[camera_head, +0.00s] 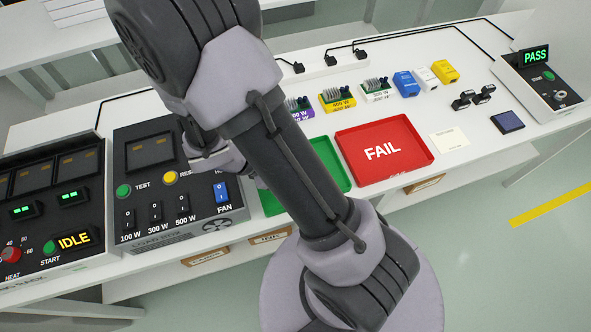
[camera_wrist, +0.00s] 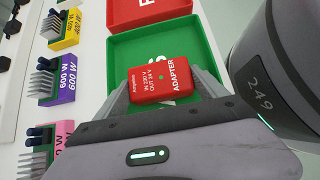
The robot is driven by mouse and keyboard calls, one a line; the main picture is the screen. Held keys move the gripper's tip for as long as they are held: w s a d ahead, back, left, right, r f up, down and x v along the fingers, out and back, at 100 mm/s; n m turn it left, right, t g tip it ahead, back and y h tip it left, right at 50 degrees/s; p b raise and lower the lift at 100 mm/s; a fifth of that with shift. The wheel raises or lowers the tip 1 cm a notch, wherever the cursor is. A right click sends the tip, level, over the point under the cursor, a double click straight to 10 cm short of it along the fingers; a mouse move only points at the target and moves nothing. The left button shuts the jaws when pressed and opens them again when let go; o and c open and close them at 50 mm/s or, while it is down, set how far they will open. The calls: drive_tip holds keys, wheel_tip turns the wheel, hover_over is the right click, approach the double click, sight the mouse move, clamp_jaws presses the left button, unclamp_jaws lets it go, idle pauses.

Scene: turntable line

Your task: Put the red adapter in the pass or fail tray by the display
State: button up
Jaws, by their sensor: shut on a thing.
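The red adapter (camera_wrist: 165,83), with white lettering, is between the fingers of my gripper (camera_wrist: 163,92) in the wrist view. The gripper is shut on it and holds it over the green tray (camera_wrist: 125,55); whether it touches the tray floor cannot be told. The green tray's lettering is mostly covered. In the head view my arm hides the adapter, my gripper and much of the green tray (camera_head: 334,165). The red FAIL tray (camera_head: 409,137) lies to the right of it and looks empty. The display (camera_head: 535,56) at the far right reads PASS in green.
Several load modules, such as the yellow one (camera_head: 337,99), stand behind the trays. Blue, white and yellow blocks (camera_head: 445,71) follow to their right. A pale card (camera_head: 449,139) lies right of the FAIL tray.

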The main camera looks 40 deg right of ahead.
drive_tip(key=shift+f, duration=0.2)
drive_tip(key=o, duration=1.7)
drive_tip(key=shift+o, duration=0.2)
drive_tip(key=p+v, duration=0.6)
drive_tip(key=v, duration=0.6)
drive_tip(key=s+a+r+m+t+y, duration=0.1)
drive_tip(key=s+r+m+t+y, duration=0.1)
drive_tip(key=r+m, duration=0.4)
drive_tip(key=s+a+r+m+t+y, duration=0.2)
drive_tip(key=r+m+y, duration=0.3)
drive_tip(key=r, duration=0.4)
drive_tip(key=s+a+r+m+t+y, duration=0.1)
drive_tip(key=s+r+m+t+y, duration=0.2)
drive_tip(key=r+m, duration=0.5)
drive_tip(key=shift+s+a+r+t+y, duration=0.3)
drive_tip(key=shift+a+t, duration=0.05)
drive_tip(key=shift+t, duration=0.25)
